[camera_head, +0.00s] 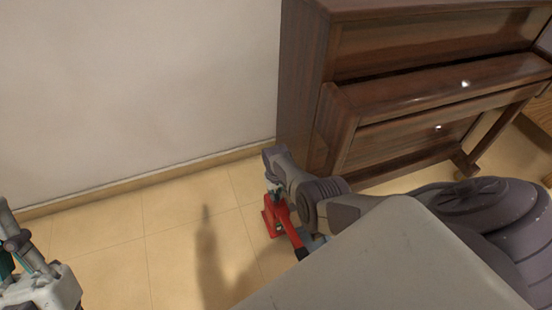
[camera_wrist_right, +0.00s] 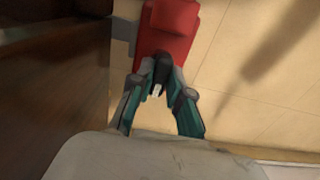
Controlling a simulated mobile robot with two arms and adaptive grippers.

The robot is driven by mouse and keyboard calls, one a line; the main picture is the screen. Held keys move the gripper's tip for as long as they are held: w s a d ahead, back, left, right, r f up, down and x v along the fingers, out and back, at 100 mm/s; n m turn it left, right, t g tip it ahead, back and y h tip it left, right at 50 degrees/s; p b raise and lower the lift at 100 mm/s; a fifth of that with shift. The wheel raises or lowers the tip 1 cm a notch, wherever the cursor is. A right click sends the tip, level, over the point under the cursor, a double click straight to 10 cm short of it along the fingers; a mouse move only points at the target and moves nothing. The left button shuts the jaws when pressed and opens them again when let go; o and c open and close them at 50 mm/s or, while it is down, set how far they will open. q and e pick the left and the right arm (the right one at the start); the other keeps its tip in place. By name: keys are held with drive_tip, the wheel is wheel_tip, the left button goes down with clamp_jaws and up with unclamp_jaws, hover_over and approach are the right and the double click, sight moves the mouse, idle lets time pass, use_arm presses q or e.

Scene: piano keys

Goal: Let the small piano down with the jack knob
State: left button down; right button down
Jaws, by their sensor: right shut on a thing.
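The small brown upright piano (camera_head: 303,75) stands against the wall in the head view; its dark side (camera_wrist_right: 50,70) fills the left of the right wrist view. A red jack (camera_head: 270,216) is on the floor by the piano's near end, partly covered by my right arm. In the right wrist view the red jack body (camera_wrist_right: 172,45) lies just beyond my right gripper (camera_wrist_right: 158,88). Its teal fingers close on the small jack knob (camera_wrist_right: 156,90), mostly hidden between the fingertips. In the head view my left gripper (camera_head: 12,255) is only partly in frame at bottom left.
The tiled floor (camera_head: 110,260) left of the jack is clear. A pale wall (camera_head: 140,90) with a baseboard runs behind. A wooden piece (camera_head: 540,110) stands at the far right edge. My right arm covers the lower right.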

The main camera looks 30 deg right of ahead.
sight(276, 194)
drive_tip(key=c, duration=1.1)
unclamp_jaws()
wheel_tip(276, 194, up, 12)
